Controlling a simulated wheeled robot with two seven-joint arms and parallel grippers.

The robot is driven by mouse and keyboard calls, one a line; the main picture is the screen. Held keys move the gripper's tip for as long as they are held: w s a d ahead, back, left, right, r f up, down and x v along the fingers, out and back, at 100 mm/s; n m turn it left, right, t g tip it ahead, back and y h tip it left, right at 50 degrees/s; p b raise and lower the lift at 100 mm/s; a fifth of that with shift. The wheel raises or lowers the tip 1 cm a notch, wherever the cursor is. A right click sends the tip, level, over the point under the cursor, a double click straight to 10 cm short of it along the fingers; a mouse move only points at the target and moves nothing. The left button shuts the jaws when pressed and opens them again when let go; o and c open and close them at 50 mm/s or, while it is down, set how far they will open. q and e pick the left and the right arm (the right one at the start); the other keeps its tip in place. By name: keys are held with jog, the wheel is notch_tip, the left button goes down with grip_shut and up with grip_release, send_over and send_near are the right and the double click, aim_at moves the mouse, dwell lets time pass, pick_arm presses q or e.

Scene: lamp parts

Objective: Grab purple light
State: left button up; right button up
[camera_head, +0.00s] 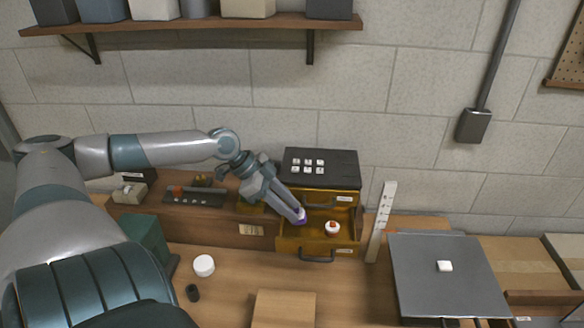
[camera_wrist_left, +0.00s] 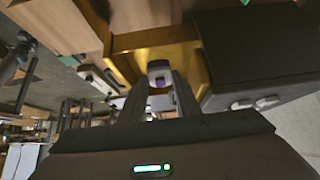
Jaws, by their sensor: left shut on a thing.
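The purple light (camera_head: 301,215) is a small white and purple piece at the open yellow drawer of the small cabinet. My left gripper (camera_head: 299,217) reaches down into the drawer's left part and is shut on the light. In the left wrist view the light (camera_wrist_left: 160,78) sits between the two fingertips (camera_wrist_left: 160,88), with purple showing in its middle. My right gripper is not in view.
The cabinet (camera_head: 340,168) has a black top with several small white pieces. A white and orange piece (camera_head: 332,227) lies in the drawer (camera_head: 345,240). A white ruler (camera_head: 381,220) and a grey plate (camera_head: 440,285) stand to the right. A white round piece (camera_head: 204,265) is on the table.

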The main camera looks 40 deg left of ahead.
aim_at(298, 210)
pick_arm(q)
jog(key=r+p, duration=0.1)
jog(key=p, duration=0.1)
jog(key=r+p, duration=0.1)
jog(key=shift+s+a+r, duration=0.25)
jog(key=shift+a+r, duration=0.05)
jog(key=shift+r, duration=0.05)
jog(key=shift+s+a+p, duration=0.1)
jog(key=shift+a+p, duration=0.05)
jog(key=shift+p, duration=0.2)
jog(key=s+a+r+g+y+p, duration=0.1)
jog(key=s+a+g+y, duration=0.1)
jog(key=s+a, duration=1.1)
jog(key=shift+s+a+r+y, duration=0.2)
jog(key=shift+a+r+y, duration=0.2)
jog(key=shift+a, duration=1.1)
jog(key=shift+d+f, duration=0.1)
